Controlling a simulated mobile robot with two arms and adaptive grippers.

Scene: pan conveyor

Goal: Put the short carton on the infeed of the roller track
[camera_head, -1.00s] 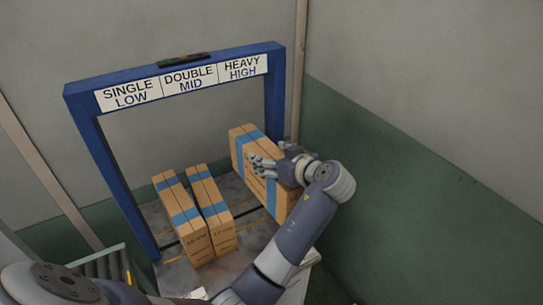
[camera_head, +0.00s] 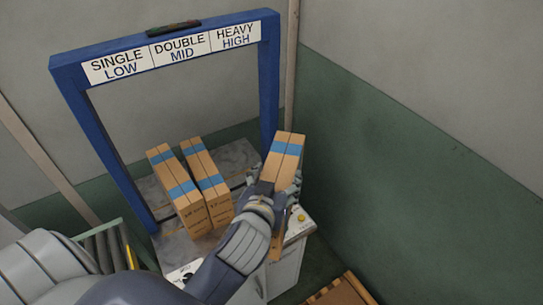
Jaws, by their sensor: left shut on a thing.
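A brown carton (camera_head: 284,165) with a blue band is in my left gripper (camera_head: 287,194), at the right of the blue frame. The gripper is shut on it and hides part of its lower half. The carton is tilted in the view and appears raised at the table's right end. Two more tall, narrow brown cartons with blue bands stand side by side on the table, a left one (camera_head: 178,190) and a right one (camera_head: 208,183). A green frame with grey rollers (camera_head: 103,247) shows at the lower left, partly behind my arm. My right gripper is not in view.
The blue frame (camera_head: 268,85) stands over the grey table (camera_head: 238,155) and bears a sign (camera_head: 182,48) reading single low, double mid, heavy high. A white cabinet (camera_head: 287,265) with a yellow button is below the held carton. A brown wooden item (camera_head: 340,292) lies at the lower right.

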